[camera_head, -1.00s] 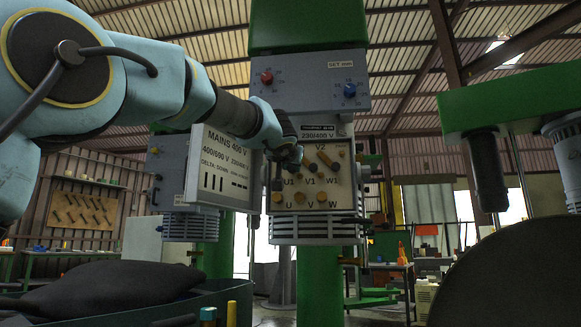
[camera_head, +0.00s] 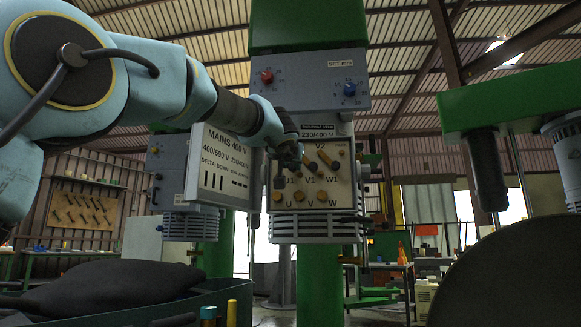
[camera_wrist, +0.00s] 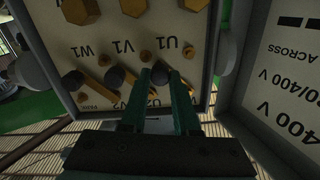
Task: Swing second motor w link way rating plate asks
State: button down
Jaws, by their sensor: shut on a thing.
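The motor's terminal board (camera_head: 341,190) is a cream panel with brass posts and bolts labelled U1, V1, W1, V2, U, V and W. The rating plate (camera_head: 322,134) above it reads 230/400 V. Brass links with dark knobs lie on the board; one link (camera_head: 325,159) slants near V2, and slanted links (camera_wrist: 97,86) show in the wrist view. My gripper (camera_head: 287,168) is at the U1 side of the board. In the wrist view my gripper (camera_wrist: 161,82) has its fingers closed around a dark knob (camera_wrist: 160,73) below U1. The link under that knob is mostly hidden.
A card panel (camera_head: 222,163) reading MAINS 400 V stands close to the left of the board, narrowing room there. Red (camera_head: 266,77) and blue (camera_head: 349,89) dials sit above. A green machine (camera_head: 510,100) is at right, a bin (camera_head: 235,292) in front.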

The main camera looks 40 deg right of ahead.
jog(key=shift+s+d+r+n+b, duration=0.25)
jog(key=shift+r+n+b, duration=0.4)
jog(key=shift+n, duration=0.9)
jog(key=shift+s+d+r+n+b, duration=0.2)
jog(key=shift+r+n+b, duration=0.5)
jog(key=shift+n, duration=0.9)
jog(key=shift+s+d+r+n+b, duration=0.2)
jog(key=shift+r+n+b, duration=0.45)
jog(key=shift+n, duration=0.9)
jog(key=shift+a+r, duration=0.1)
jog(key=shift+r, duration=0.15)
jog(key=c, duration=0.6)
grip_release()
jog(key=shift+c, duration=0.2)
